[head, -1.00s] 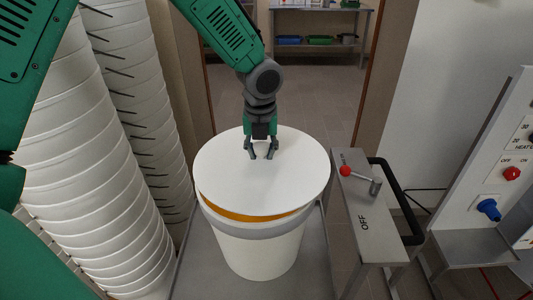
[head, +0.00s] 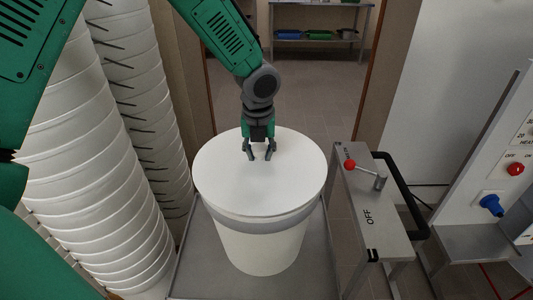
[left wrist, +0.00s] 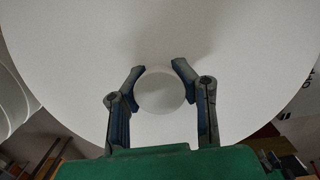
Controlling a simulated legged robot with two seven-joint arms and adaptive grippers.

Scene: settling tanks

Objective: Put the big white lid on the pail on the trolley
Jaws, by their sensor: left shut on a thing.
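The big white lid (head: 225,185) lies over the mouth of the white pail (head: 262,248). It looks about level, and no gap shows at the front rim. The pail stands upright on the grey trolley (head: 190,265). My left gripper (head: 260,154) comes down from above onto the middle of the lid. In the left wrist view its fingers (left wrist: 159,68) are closed on the lid's round white knob (left wrist: 160,92), with the lid (left wrist: 75,60) filling most of that view. The lid hides the pail's inside. The far rim is not visible. My right gripper is not in view.
Tall stacks of white pails (head: 95,190) stand close on the left. A grey stand (head: 365,215) marked OFF, with a red-knobbed lever (head: 350,165), is close on the right. A panel with a blue plug (head: 491,205) is farther right. Open floor and a shelf (head: 315,40) lie behind.

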